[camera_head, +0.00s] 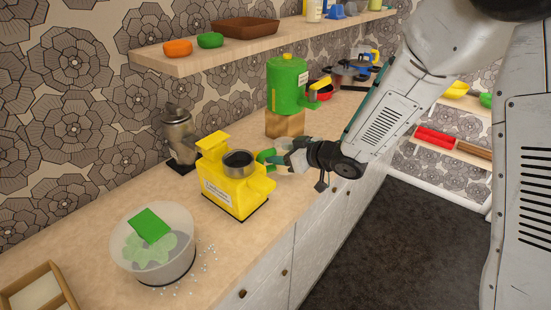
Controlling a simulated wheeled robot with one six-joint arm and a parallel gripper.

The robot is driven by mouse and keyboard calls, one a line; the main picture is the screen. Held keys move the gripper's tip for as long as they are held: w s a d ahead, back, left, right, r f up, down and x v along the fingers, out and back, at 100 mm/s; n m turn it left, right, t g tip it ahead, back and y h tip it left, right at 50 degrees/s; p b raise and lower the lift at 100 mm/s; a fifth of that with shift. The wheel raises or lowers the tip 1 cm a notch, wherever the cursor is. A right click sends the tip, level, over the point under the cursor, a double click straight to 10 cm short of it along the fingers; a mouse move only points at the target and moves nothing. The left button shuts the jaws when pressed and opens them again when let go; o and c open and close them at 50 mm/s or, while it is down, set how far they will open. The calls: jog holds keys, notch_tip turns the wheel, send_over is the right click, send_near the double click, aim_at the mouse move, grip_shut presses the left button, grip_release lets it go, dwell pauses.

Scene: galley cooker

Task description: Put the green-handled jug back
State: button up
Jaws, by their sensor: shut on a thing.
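The jug (238,164) is a small grey metal cup with a dark inside and a green handle (267,156) on its right side. It is upright at the top of a yellow appliance (232,195) on the counter, between the appliance's raised back part and its front. I cannot tell whether the jug rests on the appliance or is held just above it. My gripper (277,160) comes in from the right and is shut on the green handle. The fingertips are small and partly hidden by the handle.
A clear bowl (124,250) with green things stands at the front left, with white grains scattered beside it. A metal pot (178,138) stands behind the appliance. A green canister (287,83) on a wooden block stands beyond my gripper. A shelf (185,64) overhangs the counter's back.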

jog(key=shift+d+f, duration=0.2)
jog(key=shift+f, duration=0.3)
jog(key=shift+d+f, duration=0.15)
jog(key=shift+f, duration=0.35)
jog(key=shift+s+a, duration=0.15)
jog(key=shift+a, duration=0.15)
jog(key=shift+f, duration=0.15)
jog(key=o, duration=1.2)
jog(key=shift+s+d+r, duration=0.15)
jog(key=shift+d+r, duration=0.15)
jog(key=v, duration=1.1)
jog(key=shift+s+d, duration=0.15)
jog(key=shift+d, duration=0.05)
